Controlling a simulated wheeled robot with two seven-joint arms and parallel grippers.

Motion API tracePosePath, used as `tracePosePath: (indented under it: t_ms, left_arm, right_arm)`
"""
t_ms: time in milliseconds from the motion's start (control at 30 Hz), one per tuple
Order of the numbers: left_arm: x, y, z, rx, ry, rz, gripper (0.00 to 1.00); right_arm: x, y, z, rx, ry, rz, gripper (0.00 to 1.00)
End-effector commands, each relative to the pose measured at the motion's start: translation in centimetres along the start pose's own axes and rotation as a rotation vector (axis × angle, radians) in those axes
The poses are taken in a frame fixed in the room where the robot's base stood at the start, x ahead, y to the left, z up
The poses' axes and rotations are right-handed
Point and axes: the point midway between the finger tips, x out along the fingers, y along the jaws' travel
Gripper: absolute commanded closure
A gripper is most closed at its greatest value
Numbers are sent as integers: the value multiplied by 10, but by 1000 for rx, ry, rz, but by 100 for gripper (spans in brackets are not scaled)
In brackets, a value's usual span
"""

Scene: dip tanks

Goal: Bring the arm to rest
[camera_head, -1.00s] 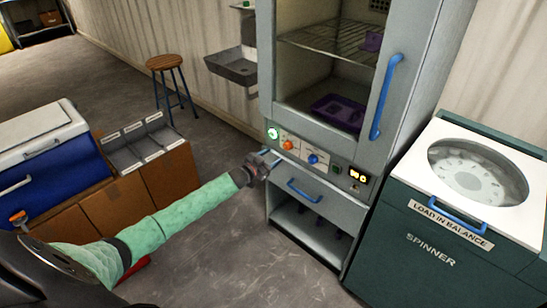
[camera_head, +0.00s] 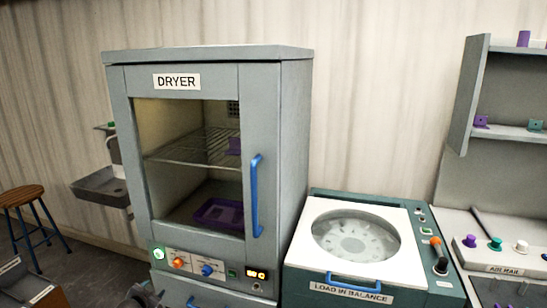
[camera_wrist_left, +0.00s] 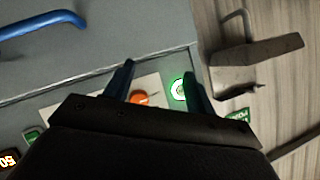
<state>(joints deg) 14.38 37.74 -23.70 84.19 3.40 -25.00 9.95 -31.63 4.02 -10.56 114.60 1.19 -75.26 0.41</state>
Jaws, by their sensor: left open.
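My left gripper (camera_wrist_left: 158,82) shows in the left wrist view with its two dark fingers apart and nothing between them. They are in front of the dryer's control panel, over the orange knob (camera_wrist_left: 139,97) and the lit green button (camera_wrist_left: 181,89). I cannot tell whether a finger touches the panel. In the head view only a dark part of my left gripper (camera_head: 143,296) shows at the bottom edge, below the dryer (camera_head: 277,140). The dryer's door is shut, and a purple tray (camera_head: 218,213) is behind its glass. My right gripper is not in view.
The spinner (camera_head: 300,262) stands right of the dryer. A shelf unit (camera_head: 466,95) and an air rail (camera_head: 505,262) are at the far right. A sink (camera_head: 100,188) and a wooden stool (camera_head: 22,197) are at the left.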

Motion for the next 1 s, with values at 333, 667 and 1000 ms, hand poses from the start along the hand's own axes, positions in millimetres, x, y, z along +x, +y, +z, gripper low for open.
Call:
tracePosePath:
  t_ms: [333,667,1000]
  left_arm:
    - [-65,88,-9,20,-347,31,44]
    - [-181,234,46,-90,-603,194,44]
    - [-286,348,101,-249,-713,324,44]
  right_arm:
    - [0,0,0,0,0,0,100]
    - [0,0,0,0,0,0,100]
    - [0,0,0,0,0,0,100]
